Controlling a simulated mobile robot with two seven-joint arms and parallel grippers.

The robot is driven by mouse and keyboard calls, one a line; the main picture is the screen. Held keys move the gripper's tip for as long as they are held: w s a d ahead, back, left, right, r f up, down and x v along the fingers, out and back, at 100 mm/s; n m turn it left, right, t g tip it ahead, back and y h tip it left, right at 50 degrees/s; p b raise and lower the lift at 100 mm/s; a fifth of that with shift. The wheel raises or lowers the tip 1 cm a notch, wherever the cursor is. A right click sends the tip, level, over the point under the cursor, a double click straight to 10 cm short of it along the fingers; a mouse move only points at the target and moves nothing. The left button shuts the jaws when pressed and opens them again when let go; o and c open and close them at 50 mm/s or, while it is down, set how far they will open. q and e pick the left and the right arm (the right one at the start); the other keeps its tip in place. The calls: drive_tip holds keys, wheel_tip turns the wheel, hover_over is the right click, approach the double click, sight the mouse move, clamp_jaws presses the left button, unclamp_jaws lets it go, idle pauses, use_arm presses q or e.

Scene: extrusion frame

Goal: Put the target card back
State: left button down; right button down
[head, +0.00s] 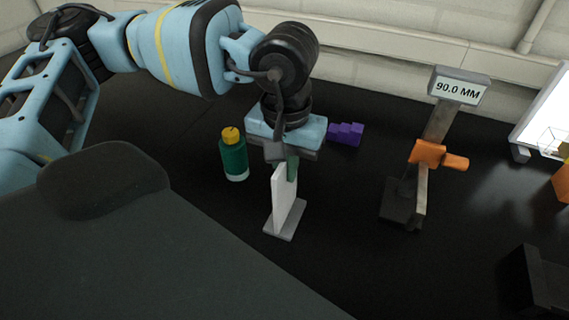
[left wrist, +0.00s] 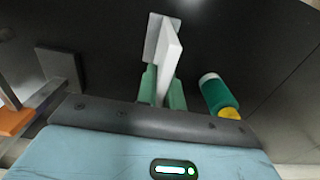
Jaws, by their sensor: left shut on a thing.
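The target card (head: 279,200) is a white upright panel above a small flat grey base (head: 287,224). Its lower edge appears to meet the base; whether the base is part of it I cannot tell. My left gripper (head: 284,168) reaches down from above and is shut on the card's upper part. In the left wrist view, the green fingers of the left gripper (left wrist: 162,92) sit on both sides of the card (left wrist: 169,55), with the grey base (left wrist: 154,30) beyond. My right gripper is not in view.
A green bottle with a yellow cap (head: 234,155) stands just left of the gripper. A purple stepped block (head: 346,134) lies behind it to the right. A gauge reading 90.0 MM (head: 458,88) with an orange slider (head: 427,153) stands to the right. Dark tabletop (head: 340,240) is clear between.

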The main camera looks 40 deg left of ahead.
use_arm(q)
drive_tip(key=shift+f, duration=0.2)
drive_tip(key=c, duration=1.5)
unclamp_jaws()
drive_tip(key=shift+r, duration=0.15)
wheel_tip(320, 180, up, 12)
drive_tip(key=shift+r, duration=0.1)
